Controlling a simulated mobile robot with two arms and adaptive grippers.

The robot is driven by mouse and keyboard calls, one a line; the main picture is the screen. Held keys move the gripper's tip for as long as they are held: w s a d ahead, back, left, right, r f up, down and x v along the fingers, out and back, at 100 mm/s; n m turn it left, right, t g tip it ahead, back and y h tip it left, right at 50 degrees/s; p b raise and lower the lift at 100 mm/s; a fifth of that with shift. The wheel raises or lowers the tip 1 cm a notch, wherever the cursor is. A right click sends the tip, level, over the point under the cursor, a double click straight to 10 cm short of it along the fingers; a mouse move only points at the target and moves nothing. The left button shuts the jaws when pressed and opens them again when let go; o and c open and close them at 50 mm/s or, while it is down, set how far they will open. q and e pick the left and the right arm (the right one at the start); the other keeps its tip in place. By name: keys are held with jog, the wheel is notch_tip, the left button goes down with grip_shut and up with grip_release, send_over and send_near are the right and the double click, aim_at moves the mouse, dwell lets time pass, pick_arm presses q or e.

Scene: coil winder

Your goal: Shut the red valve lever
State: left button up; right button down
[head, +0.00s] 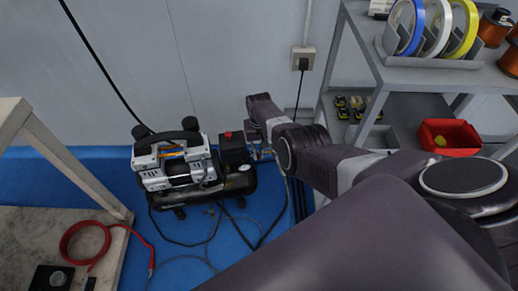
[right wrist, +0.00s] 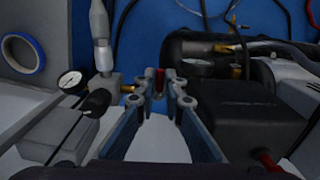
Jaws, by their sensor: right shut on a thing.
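The red valve lever (right wrist: 160,79) shows as a small red piece between my right fingertips in the right wrist view. My right gripper (right wrist: 161,92) is shut on it, with both fingers close around its sides. Only the lever's top part shows; the fingers hide the rest. In the head view my right arm reaches to the right end of the black compressor (head: 180,168), and the lever cannot be made out there. My left gripper is not in view.
A pressure gauge (right wrist: 70,81) and a clear-topped filter (right wrist: 101,35) stand left of the fingers. The compressor tank (right wrist: 200,52) and a black box (right wrist: 245,120) are close on the right. Hoses lie on the blue floor (head: 190,235). A shelf (head: 425,76) stands at right.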

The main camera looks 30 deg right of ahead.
dwell(0.4)
jog(key=c, duration=2)
grip_release()
jog(key=shift+r, duration=0.9)
notch_tip(320, 180, up, 10)
jog(key=shift+r, duration=0.1)
